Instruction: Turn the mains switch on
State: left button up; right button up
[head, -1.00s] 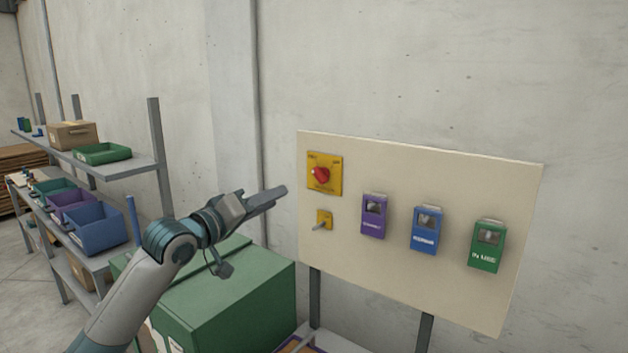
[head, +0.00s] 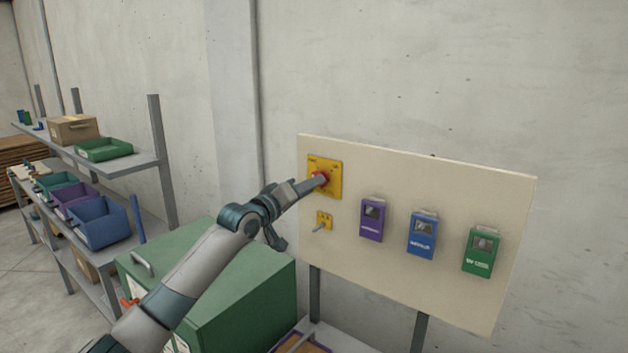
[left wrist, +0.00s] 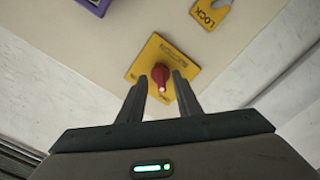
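A red rotary knob on a square yellow plate (head: 333,165) sits at the upper left of the cream panel. In the left wrist view the red knob (left wrist: 160,76) has a white mark at one end. My left gripper (head: 316,182) reaches the knob from the left in the head view and partly hides it. In the left wrist view its fingers (left wrist: 162,84) are apart, one on each side of the knob. I cannot tell whether they touch it. My right gripper is not in view.
The cream panel (head: 400,270) also carries a small yellow plate with a lever (head: 323,221) and purple (head: 372,220), blue (head: 422,236) and green (head: 481,252) boxes. A green cabinet (head: 240,300) stands below left; shelves with bins (head: 97,222) are further left.

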pick_arm(q)
jog(key=shift+x, duration=1.05)
grip_shut()
